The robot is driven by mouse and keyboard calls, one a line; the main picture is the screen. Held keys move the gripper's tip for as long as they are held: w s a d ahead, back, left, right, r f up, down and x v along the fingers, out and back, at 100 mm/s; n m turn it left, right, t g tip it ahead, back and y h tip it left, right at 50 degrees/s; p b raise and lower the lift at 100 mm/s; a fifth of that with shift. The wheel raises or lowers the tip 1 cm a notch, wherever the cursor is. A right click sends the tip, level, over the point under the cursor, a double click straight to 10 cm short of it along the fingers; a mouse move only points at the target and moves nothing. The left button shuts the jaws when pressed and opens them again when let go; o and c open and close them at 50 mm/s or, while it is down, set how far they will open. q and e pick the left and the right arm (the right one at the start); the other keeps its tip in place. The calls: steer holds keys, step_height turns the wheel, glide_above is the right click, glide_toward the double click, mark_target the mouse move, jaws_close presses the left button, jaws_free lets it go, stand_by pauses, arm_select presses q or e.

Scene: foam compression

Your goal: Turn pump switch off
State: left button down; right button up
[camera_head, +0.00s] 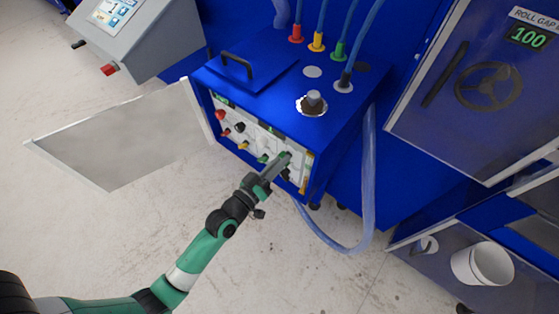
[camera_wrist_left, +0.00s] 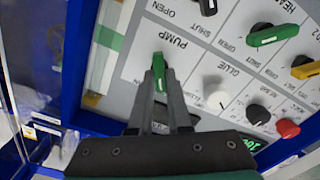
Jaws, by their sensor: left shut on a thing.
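The pump switch (camera_wrist_left: 159,62) is a green lever beside the word PUMP on the white control panel (camera_wrist_left: 133,67) in the left wrist view. My left gripper (camera_wrist_left: 159,78) is shut on this green lever, with one finger on each side. The fingers hide part of the lever. In the head view my left gripper (camera_head: 282,162) reaches the right part of the panel (camera_head: 250,137) on the front of the blue cabinet (camera_head: 262,82). My right gripper is not in view.
A green lever (camera_wrist_left: 265,36), a yellow lever (camera_wrist_left: 306,70), a white knob (camera_wrist_left: 216,93), a black knob (camera_wrist_left: 257,115) and a red knob (camera_wrist_left: 287,129) sit close by. An open door (camera_head: 120,135) stands left of the cabinet. A clear hose (camera_head: 368,190) hangs at its right.

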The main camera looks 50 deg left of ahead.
arm_select(q)
steer(key=c, duration=0.9)
jaws_free()
steer(key=shift+o, duration=0.2)
steer(key=s+d+b, duration=0.2)
steer(key=s, duration=0.9)
steer(key=shift+s+b, duration=0.25)
steer(key=shift+b, duration=0.15)
